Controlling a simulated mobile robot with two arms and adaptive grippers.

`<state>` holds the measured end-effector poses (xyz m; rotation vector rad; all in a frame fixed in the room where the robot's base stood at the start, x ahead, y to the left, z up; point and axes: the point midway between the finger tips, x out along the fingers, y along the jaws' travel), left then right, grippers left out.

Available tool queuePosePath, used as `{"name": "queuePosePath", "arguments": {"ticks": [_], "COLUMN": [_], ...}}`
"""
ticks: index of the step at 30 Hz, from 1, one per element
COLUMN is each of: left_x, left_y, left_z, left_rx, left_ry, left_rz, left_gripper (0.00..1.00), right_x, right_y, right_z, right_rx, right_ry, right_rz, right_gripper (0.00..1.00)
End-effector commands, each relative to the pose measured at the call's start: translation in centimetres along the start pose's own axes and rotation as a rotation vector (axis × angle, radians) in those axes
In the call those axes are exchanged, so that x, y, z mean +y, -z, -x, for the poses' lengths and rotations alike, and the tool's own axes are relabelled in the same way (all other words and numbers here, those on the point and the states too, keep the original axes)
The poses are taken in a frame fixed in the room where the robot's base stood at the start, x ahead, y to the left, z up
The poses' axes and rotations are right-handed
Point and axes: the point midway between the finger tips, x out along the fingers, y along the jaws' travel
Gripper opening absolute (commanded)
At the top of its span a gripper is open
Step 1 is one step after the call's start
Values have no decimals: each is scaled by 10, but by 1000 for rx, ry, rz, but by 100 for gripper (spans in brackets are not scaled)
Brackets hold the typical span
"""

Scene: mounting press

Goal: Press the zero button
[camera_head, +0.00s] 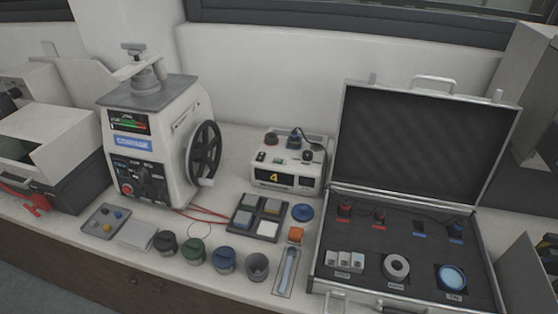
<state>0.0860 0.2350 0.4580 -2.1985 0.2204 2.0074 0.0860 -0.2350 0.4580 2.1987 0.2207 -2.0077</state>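No gripper of mine shows in the head view. A grey-white press (152,140) with a black handwheel (204,150) stands at the centre left. Its front has a display (128,121), a blue label and a dark control panel (139,182) with small knobs and buttons. A smaller white device (288,160) stands right of it, with a dark display (274,177) showing a yellow 4. I cannot read which button is the zero button.
An open case (317,240) with small parts fills the right. In front are several small jars (222,258), a dark tray of square blocks (237,212), a small tray of coloured pieces (92,222) and a blue disc (303,212). Red cables lie between press and device.

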Motion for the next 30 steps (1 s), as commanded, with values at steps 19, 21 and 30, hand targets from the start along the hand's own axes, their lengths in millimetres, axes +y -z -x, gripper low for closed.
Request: {"name": "queuePosePath", "arguments": {"ticks": [19, 21, 30], "left_x": [0, 0, 0], "left_y": [0, 0, 0], "left_z": [0, 0, 0], "left_rx": [1, 1, 1], "left_ry": [0, 0, 0], "left_rz": [0, 0, 0], "left_gripper": [0, 0, 0], "right_x": [0, 0, 0], "right_y": [0, 0, 1], "right_z": [0, 0, 0], "right_rx": [1, 1, 1], "right_ry": [0, 0, 0], "right_rz": [0, 0, 0], "right_gripper": [75, 75, 75]}}
